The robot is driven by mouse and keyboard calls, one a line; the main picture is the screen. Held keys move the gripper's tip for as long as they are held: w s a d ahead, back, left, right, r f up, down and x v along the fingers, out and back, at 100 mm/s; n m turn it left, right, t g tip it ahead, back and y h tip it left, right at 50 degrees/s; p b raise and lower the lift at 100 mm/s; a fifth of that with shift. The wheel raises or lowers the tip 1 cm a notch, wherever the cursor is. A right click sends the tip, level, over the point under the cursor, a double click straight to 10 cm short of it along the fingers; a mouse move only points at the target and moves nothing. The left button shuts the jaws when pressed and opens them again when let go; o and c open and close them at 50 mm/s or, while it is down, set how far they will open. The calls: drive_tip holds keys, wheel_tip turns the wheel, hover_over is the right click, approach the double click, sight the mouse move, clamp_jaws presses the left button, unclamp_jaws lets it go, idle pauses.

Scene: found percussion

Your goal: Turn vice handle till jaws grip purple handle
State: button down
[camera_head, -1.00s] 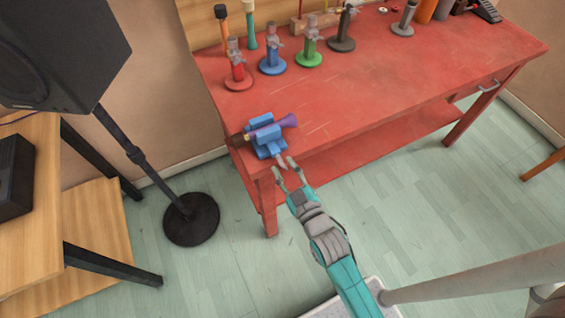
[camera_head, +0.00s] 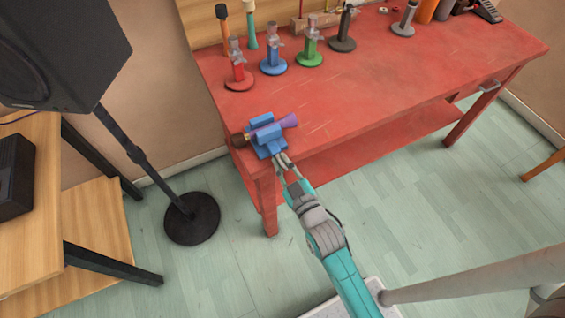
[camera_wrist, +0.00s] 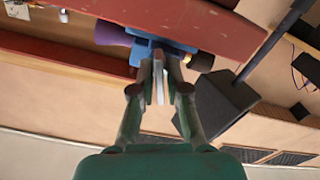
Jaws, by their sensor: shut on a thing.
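The blue vice (camera_head: 268,137) sits at the near left corner of the red workbench. The purple handle (camera_head: 289,121) of a tool lies across it, between the vice jaws, with the tool's dark brown end (camera_head: 239,140) out to the left. I cannot tell whether the jaws touch it. My gripper (camera_head: 280,160) is at the front of the vice, shut on the vice handle (camera_wrist: 158,77), a pale grey bar between the fingers in the wrist view. The wrist view also shows the blue vice (camera_wrist: 150,46) and purple handle (camera_wrist: 112,34) beyond my fingers.
Red, blue and green stands (camera_head: 272,60) line the back of the red workbench (camera_head: 400,75). A black speaker (camera_head: 70,45) on a stand with a round base (camera_head: 191,219) is at left. The floor before the bench is mostly clear.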

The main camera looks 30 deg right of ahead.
drive_tip(key=shift+m, duration=0.4)
drive_tip(key=c, duration=1.2)
unclamp_jaws()
drive_tip(key=shift+s, duration=0.1)
drive_tip(key=s, duration=1.2)
drive_tip(key=shift+w, duration=0.1)
